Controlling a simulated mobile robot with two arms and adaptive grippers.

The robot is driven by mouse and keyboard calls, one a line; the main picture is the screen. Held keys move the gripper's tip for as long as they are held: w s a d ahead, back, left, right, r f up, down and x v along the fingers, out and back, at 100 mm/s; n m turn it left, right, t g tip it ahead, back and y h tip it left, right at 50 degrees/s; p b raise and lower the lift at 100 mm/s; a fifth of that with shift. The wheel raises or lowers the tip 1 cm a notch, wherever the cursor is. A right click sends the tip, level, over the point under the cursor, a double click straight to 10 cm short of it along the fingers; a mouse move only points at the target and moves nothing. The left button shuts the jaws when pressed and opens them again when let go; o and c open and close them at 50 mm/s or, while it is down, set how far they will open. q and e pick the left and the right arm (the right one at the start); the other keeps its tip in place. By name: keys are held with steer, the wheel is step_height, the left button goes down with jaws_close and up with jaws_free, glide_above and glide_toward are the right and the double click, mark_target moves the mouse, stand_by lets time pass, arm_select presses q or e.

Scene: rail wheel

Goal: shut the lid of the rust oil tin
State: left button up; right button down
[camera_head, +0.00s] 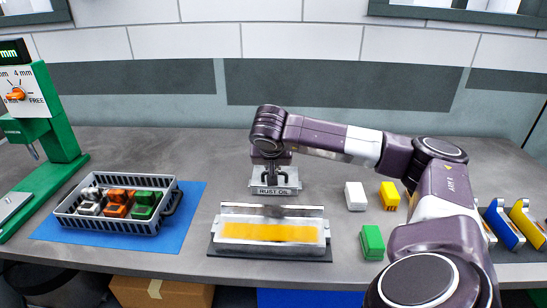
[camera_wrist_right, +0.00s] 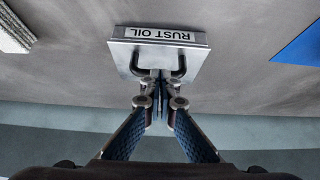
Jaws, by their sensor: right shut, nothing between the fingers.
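The grey metal tin labelled RUST OIL (camera_head: 275,191) stands at the back middle of the worktop. It also shows in the right wrist view (camera_wrist_right: 136,56), where its label is upside down. Its flat top carries a dark handle, and no gap shows along the lid edge. My right gripper (camera_head: 271,160) is over the tin from above. In the wrist view its fingertips (camera_wrist_right: 160,84) are together and empty at the handle; I cannot tell whether they touch it. The gripper partly hides the lid in the head view. My left gripper is in neither view.
An open metal box (camera_head: 270,250) with an amber pad and raised back panel sits in front. A wire basket (camera_head: 118,221) of parts stands on a blue mat (camera_head: 195,195). White (camera_head: 355,196), yellow (camera_head: 389,195) and green (camera_head: 372,242) blocks lie right.

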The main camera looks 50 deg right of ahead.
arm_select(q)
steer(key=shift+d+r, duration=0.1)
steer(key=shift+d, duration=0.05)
arm_select(e)
steer(key=shift+d+r, duration=0.1)
steer(key=shift+r, duration=0.1)
steer(key=shift+r+p, duration=0.35)
steer(key=shift+p, duration=0.1)
steer(key=r+p, duration=0.2)
steer(key=shift+w+d+r, duration=0.15)
steer(key=shift+d+r, duration=0.05)
steer(key=shift+r, duration=0.15)
arm_select(q)
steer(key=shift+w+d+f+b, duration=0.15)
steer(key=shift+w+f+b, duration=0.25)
steer(key=shift+b, duration=1.35)
arm_select(e)
steer(key=s+a+f, duration=0.1)
steer(key=s+a, duration=0.5)
steer(key=a, duration=0.1)
steer(key=shift+a, duration=0.35)
steer(key=shift+f, duration=0.1)
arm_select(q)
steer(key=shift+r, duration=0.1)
